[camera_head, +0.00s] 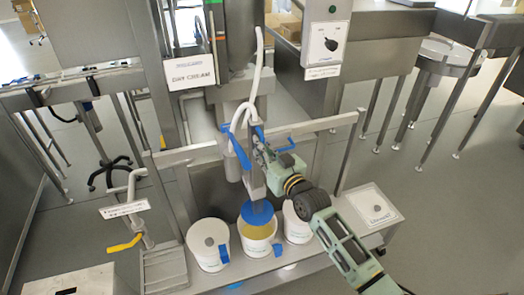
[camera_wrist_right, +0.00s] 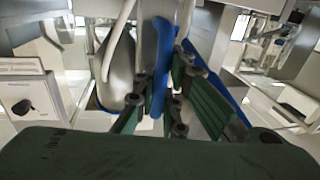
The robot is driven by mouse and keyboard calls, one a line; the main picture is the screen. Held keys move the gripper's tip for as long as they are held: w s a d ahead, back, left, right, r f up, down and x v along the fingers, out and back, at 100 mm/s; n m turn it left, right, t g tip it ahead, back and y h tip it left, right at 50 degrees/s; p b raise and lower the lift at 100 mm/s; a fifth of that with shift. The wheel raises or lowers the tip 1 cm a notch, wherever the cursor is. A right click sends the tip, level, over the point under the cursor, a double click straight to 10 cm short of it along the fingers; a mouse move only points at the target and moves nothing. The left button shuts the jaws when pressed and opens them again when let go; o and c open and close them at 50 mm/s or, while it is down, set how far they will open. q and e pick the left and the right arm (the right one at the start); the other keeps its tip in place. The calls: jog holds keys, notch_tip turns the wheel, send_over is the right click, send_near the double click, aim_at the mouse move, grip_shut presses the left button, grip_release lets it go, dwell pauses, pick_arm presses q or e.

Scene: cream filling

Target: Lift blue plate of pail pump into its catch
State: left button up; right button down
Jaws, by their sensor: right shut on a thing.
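The blue plate (camera_head: 257,213) of the pail pump is at the mouth of the middle white pail (camera_head: 257,246), below the metal pump column (camera_head: 256,180). Yellow cream (camera_head: 260,232) shows in front of the plate's lower edge. I cannot tell the exact gap between plate and cream. My right gripper (camera_head: 263,153) is beside the upper part of the column, shut on a blue handle (camera_wrist_right: 161,65). In the right wrist view its green fingers (camera_wrist_right: 158,98) stand on both sides of this upright blue bar. The catch cannot be made out clearly. My left gripper is not in view.
White lidded pails stand left (camera_head: 208,243) and right (camera_head: 297,222) of the middle pail on a steel bench. Blue levers and a white hose (camera_head: 257,75) are close around my right gripper. A signed control box (camera_head: 325,45) is above to the right.

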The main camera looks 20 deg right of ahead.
jog(key=shift+w+r, duration=0.15)
jog(key=shift+r, duration=0.3)
jog(key=c, duration=2.2)
grip_release()
jog(key=o, duration=0.4)
jog(key=shift+s, duration=0.2)
jog(key=shift+c, duration=0.2)
jog(key=shift+f, duration=0.15)
jog(key=shift+f, duration=0.1)
jog(key=v, duration=1.2)
